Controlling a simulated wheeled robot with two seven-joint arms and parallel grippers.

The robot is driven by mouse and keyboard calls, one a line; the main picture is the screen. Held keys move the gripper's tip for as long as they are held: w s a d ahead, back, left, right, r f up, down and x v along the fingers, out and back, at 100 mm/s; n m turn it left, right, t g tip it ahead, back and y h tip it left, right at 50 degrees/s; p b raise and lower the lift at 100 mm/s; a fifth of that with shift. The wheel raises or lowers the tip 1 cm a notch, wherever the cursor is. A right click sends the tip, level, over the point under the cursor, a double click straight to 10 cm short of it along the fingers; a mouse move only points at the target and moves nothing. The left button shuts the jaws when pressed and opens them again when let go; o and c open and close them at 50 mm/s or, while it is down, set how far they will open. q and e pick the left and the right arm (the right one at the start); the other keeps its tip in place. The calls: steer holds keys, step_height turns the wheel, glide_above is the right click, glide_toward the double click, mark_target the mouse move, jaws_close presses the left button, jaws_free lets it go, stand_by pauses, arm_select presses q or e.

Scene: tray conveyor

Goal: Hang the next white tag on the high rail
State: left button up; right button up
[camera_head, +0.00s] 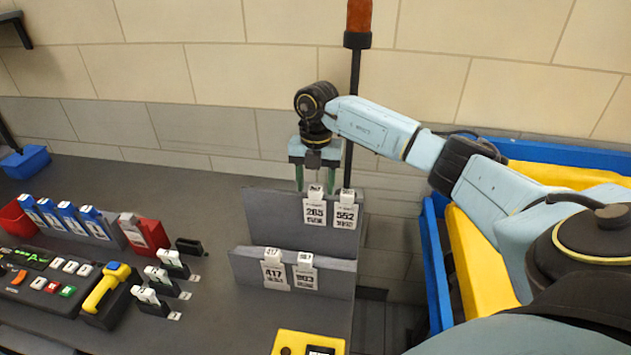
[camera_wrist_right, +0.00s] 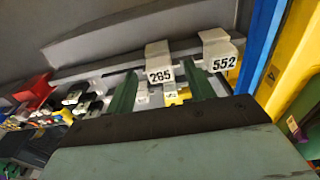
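The high rail (camera_head: 270,215) is a grey upright panel at the back. White tags 265 (camera_head: 315,208) and 552 (camera_head: 346,210) hang on its right part, side by side. My right gripper (camera_head: 315,187) is just above tag 265, pointing down. In the right wrist view its green fingers (camera_wrist_right: 160,90) stand apart on either side of tag 265 (camera_wrist_right: 158,62), with gaps, so it looks open. Tag 552 (camera_wrist_right: 219,55) is to the right of the fingers. More white tags sit in small black holders (camera_head: 173,263) on the table. My left gripper is not in view.
A lower grey rail (camera_head: 250,267) in front carries tags 417 (camera_head: 274,268) and 983 (camera_head: 305,272). At the left are a control panel (camera_head: 50,282), a yellow-handled tool (camera_head: 107,288), blue items (camera_head: 70,217) and red bins (camera_head: 150,236). A dark pole (camera_head: 354,100) rises behind the high rail.

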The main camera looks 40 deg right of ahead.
step_height(320, 180, up, 13)
steer(key=shift+w+d+r+b, duration=0.15)
steer(key=shift+w+d+b, duration=0.1)
steer(key=shift+d+b, duration=0.1)
stand_by(0.3)
steer(key=shift+w, duration=0.1)
